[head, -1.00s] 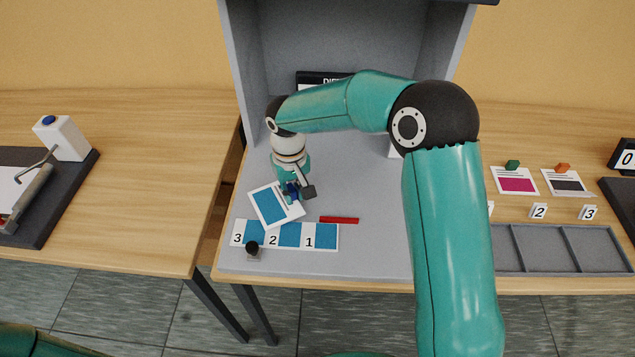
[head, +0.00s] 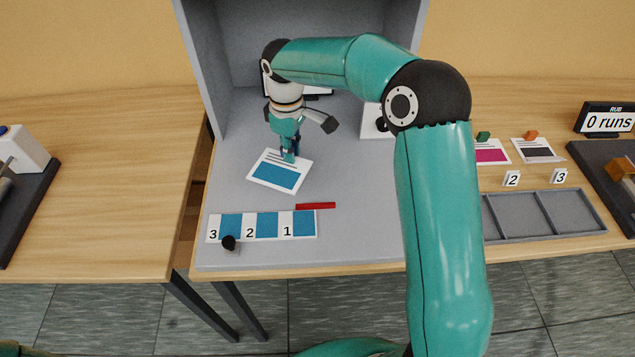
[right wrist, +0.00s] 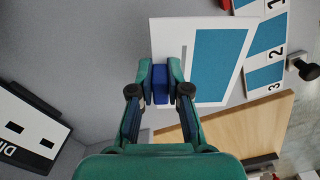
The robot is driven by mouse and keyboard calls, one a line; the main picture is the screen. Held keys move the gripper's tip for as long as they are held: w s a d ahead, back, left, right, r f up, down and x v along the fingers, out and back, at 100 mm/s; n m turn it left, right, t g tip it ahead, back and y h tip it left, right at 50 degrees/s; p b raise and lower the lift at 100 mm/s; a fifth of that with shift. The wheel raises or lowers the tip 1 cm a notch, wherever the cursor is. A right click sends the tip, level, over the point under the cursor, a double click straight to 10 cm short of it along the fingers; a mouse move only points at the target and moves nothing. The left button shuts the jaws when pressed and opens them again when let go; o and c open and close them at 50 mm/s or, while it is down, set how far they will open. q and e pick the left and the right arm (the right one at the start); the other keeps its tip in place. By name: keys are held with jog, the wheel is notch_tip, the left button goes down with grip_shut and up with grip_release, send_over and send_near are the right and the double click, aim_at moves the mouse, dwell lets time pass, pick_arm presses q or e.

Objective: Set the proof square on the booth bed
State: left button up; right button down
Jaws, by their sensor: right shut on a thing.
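The proof square (head: 275,175) is a white card with a blue patch, over the back-middle part of the grey booth bed (head: 355,220). It also shows in the right wrist view (right wrist: 215,60). My right gripper (head: 289,153) is shut on the blue grip (right wrist: 160,84) at the card's edge. The card looks close to the bed, but I cannot tell whether it touches. My left gripper is not in view.
Booth walls (head: 200,75) stand at the left and back. A grey compartment tray (head: 540,215) is at right.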

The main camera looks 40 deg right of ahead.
aim_at(317, 168)
jog(key=d+r+n+b, duration=0.1)
jog(key=d+r+n, duration=0.2)
jog(key=d+n, duration=0.25)
jog(key=f, duration=0.6)
jog(key=s+f, duration=0.1)
jog(key=f, duration=0.2)
jog(key=shift+d+f+p, duration=0.3)
jog(key=shift+d+p, duration=0.05)
jog(key=c, duration=1.1)
grip_release()
jog(key=shift+c, duration=0.2)
jog(key=shift+r, duration=0.1)
